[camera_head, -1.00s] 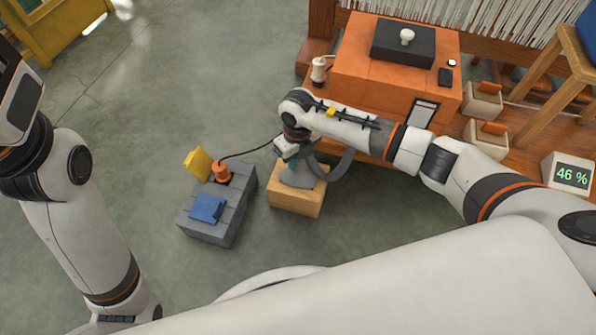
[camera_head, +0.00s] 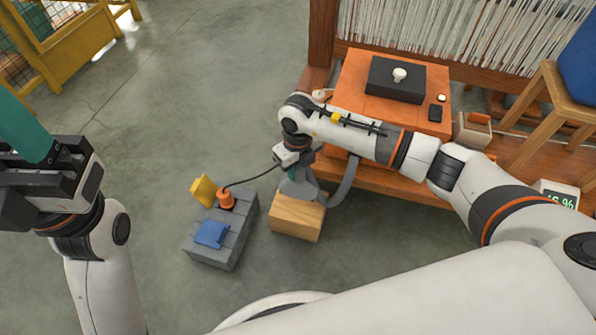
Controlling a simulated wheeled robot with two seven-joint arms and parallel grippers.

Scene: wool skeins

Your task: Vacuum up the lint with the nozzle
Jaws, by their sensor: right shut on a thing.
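The grey nozzle (camera_head: 300,188) is at the wooden block (camera_head: 298,217) in the middle of the head view, with a grey hose (camera_head: 347,183) curving from it toward the orange cabinet. My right gripper (camera_head: 291,172) is shut on the nozzle from above and partly hides it. I cannot tell whether the nozzle touches the block. My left gripper (camera_head: 30,140) is at the left edge, far from the nozzle, with a teal part reaching up out of frame; its opening cannot be made out. I cannot pick out any lint.
A grey box (camera_head: 242,222) with yellow, orange and blue parts stands left of the block, a black cable running from it. The orange cabinet (camera_head: 355,85) carries a black box (camera_head: 397,80) with a white knob. A wooden stool (camera_head: 548,100) stands right.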

